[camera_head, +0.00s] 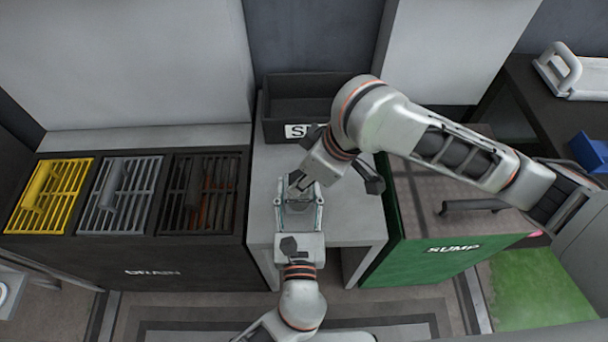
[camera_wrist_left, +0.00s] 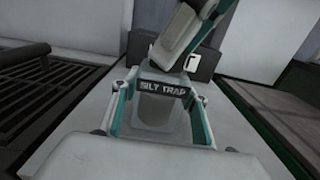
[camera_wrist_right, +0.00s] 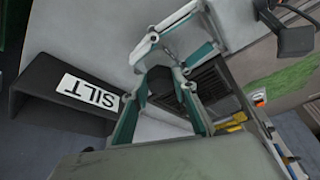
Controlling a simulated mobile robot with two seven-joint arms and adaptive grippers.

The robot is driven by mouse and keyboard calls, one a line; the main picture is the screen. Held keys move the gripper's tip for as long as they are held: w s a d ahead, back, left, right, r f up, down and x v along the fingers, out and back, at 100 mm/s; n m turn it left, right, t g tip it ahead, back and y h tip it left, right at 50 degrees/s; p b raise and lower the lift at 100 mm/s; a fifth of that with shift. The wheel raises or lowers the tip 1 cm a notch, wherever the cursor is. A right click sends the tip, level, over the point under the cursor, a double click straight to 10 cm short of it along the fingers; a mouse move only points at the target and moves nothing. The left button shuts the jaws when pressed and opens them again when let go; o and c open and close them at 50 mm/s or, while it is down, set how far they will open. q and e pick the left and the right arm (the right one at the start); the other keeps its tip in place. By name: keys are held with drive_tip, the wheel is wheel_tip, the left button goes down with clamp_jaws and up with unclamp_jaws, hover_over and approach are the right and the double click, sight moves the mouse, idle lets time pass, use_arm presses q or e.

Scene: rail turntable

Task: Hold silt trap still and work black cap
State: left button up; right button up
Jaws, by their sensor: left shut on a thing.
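The silt trap (camera_wrist_left: 155,111) is a pale grey container with a dark "SILT TRAP" label. It is between the teal-padded fingers of my left gripper (camera_wrist_left: 160,105), which is shut on it over the grey table. It also shows small in the head view (camera_head: 298,206). My right gripper (camera_head: 302,184) comes down over the trap from the far side. In the right wrist view its fingers (camera_wrist_right: 162,92) stand on both sides of a dark piece, which looks like the black cap (camera_wrist_right: 159,80). I cannot tell whether they press on it. In the left wrist view the cap is hidden.
A dark bin labelled SILT (camera_head: 285,92) stands at the back of the grey table (camera_head: 350,222). The drain bench (camera_head: 130,255) with yellow, grey and dark grates is at left. The green sump box (camera_head: 425,262) with a black handle is at right. Clear table lies right of the trap.

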drive_tip(key=shift+c, duration=0.3)
drive_tip(key=shift+w+d+n+g, duration=0.2)
drive_tip(key=shift+n+g, duration=0.3)
drive_tip(key=shift+n, duration=0.7)
drive_tip(key=n, duration=0.1)
drive_tip(key=n+g, duration=0.1)
drive_tip(key=n, duration=0.1)
drive_tip(key=shift+w+n, duration=0.2)
drive_tip(key=shift+n, duration=0.1)
drive_tip(key=shift+w+n+g, duration=0.1)
drive_tip(key=shift+n+g, duration=0.3)
drive_tip(key=n, duration=0.1)
drive_tip(key=n+g, duration=0.1)
drive_tip(key=n, duration=0.3)
drive_tip(key=shift+w+a+g, duration=0.15)
drive_tip(key=shift+w+g, duration=0.1)
drive_tip(key=shift+g, duration=0.15)
drive_tip(key=shift+w+n, duration=0.1)
drive_tip(key=shift+n, duration=0.6)
drive_tip(key=n+h, duration=0.1)
drive_tip(key=n, duration=0.1)
drive_tip(key=n+g, duration=0.1)
drive_tip(key=n, duration=0.1)
drive_tip(key=shift+w+a+n+g+h, duration=0.2)
drive_tip(key=shift+n+g+h, duration=0.1)
drive_tip(key=shift+n+h, duration=0.1)
